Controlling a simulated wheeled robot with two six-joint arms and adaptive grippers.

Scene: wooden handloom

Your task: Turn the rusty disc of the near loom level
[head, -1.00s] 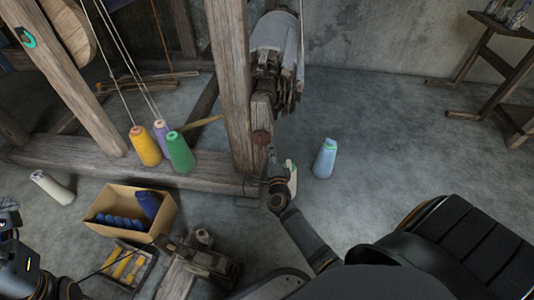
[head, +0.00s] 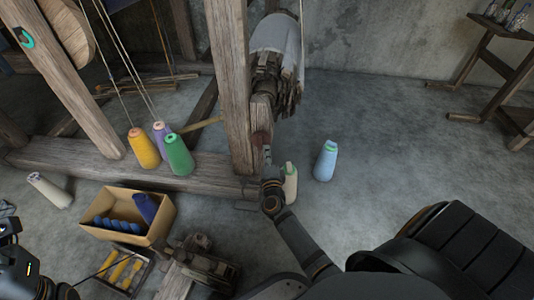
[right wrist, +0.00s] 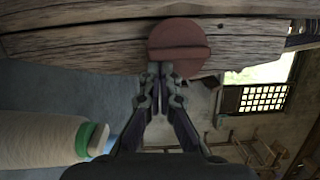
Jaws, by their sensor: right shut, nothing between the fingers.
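The rusty disc (head: 260,139) sits on the side of the near loom's wooden post (head: 236,90), low down. In the right wrist view the round red-brown disc (right wrist: 180,38) lies on a weathered beam, with a raised bar across its face that runs nearly along the beam in that picture. My right gripper (head: 266,160) is just below the disc in the head view. In the right wrist view its closed fingertips (right wrist: 160,70) are at the disc's lower edge, with nothing between them; contact is unclear. My left gripper (head: 8,226) is partly cut off at the left edge.
A cream cone (head: 290,183) stands beside my right wrist, and a blue cone (head: 325,160) to its right. Yellow, purple and green cones stand on the loom's base beam (head: 110,165). A cardboard box (head: 155,228) is at lower left. Floor at right is open.

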